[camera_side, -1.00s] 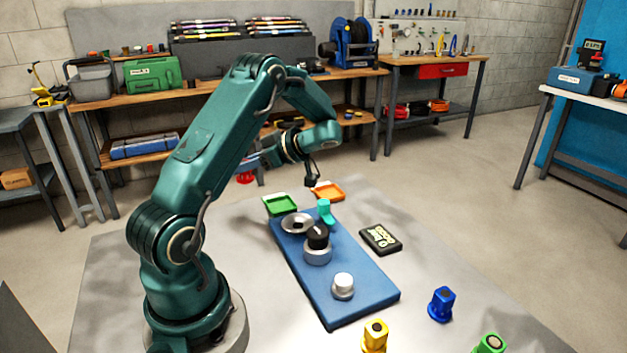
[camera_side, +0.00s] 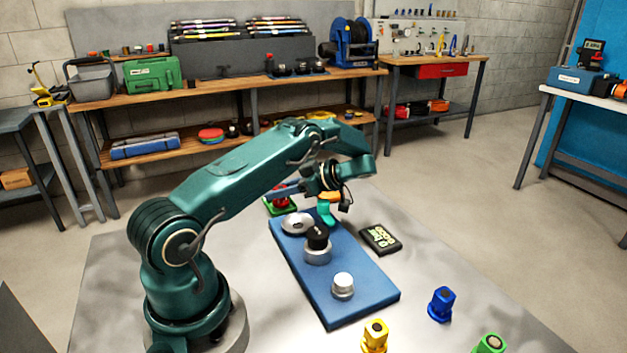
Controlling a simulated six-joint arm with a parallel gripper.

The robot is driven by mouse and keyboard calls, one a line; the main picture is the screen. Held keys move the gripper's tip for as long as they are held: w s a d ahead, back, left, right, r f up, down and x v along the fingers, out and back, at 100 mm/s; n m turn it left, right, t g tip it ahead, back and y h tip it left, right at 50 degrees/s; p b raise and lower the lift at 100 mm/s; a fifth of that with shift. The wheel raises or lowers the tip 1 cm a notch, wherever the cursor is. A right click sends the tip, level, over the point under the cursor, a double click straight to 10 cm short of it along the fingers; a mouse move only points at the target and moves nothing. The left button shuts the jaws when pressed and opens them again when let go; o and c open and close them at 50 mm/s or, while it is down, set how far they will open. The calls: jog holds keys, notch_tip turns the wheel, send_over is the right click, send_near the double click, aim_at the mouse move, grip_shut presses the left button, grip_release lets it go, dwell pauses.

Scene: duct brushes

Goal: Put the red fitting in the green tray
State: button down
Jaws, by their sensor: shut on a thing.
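The red fitting (camera_side: 280,203) is at the green tray (camera_side: 268,210), at the far left end of the blue board. My gripper (camera_side: 281,194) is shut on the red fitting from above. The fitting appears inside the tray's outline, low over it. I cannot tell whether it touches the tray floor. The arm and gripper hide part of the tray's back.
The orange tray is mostly hidden behind my wrist. A turquoise fitting (camera_side: 325,213) stands close by. The blue board (camera_side: 365,295) carries grey and black parts. A dark display box (camera_side: 380,240) lies right. Blue (camera_side: 441,304), yellow (camera_side: 375,337) and green (camera_side: 490,344) fittings stand in front.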

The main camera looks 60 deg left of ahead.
jog(key=shift+f, duration=0.45)
jog(key=shift+f, duration=0.1)
jog(key=c, duration=0.6)
grip_release()
